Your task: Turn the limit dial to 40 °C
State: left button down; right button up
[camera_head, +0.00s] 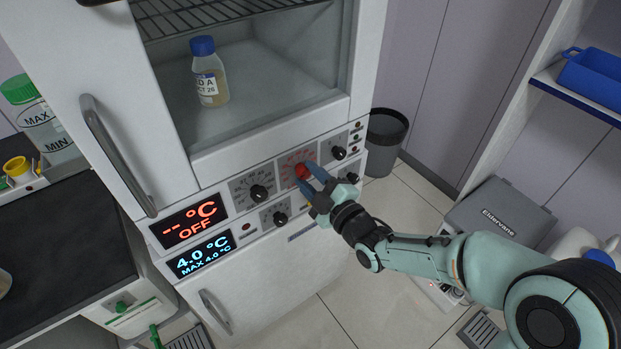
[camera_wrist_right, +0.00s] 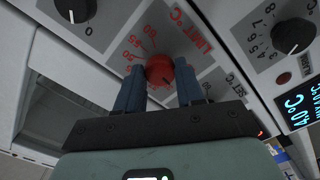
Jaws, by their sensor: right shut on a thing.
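The limit dial is a red knob (camera_head: 302,171) on the white front panel of the cabinet, in the upper row of knobs. In the right wrist view the red knob (camera_wrist_right: 159,69) sits between the two blue fingers, beside red scale numbers and the words LIMIT °C. My right gripper (camera_head: 309,176) is shut on the red knob. I cannot tell where its pointer stands, and the fingers hide part of its scale. A display (camera_head: 189,222) reads "-- °C OFF" in red. Below it, a display (camera_head: 202,254) reads "4.0 °C MAX 4.0 °C" in blue. My left gripper is out of view.
Black knobs (camera_head: 258,193) (camera_head: 339,153) flank the red one, with others (camera_head: 281,218) below. A bottle with a blue cap (camera_head: 208,72) stands inside the cabinet. A dark bin (camera_head: 385,140) and a grey Eldervane case (camera_head: 500,222) are on the right.

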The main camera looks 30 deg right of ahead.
jog(key=m+b, duration=0.1)
jog(key=m, duration=0.3)
jog(key=shift+f+b, duration=0.15)
jog(key=shift+b, duration=0.25)
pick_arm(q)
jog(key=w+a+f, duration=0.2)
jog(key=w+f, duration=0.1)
pick_arm(e)
jog(key=shift+m, duration=0.6)
jog(key=m+b, duration=0.4)
jog(key=m, duration=0.6)
jog(key=shift+a+b, duration=0.1)
jog(key=shift+b, duration=0.3)
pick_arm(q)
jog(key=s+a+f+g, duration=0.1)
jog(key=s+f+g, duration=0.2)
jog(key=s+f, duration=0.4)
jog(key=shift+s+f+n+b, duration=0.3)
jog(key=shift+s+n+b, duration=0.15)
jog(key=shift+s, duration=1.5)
pick_arm(e)
jog(key=shift+m, duration=0.8)
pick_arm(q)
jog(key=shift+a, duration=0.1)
pick_arm(e)
jog(key=o, duration=1)
jog(key=shift+o, duration=0.2)
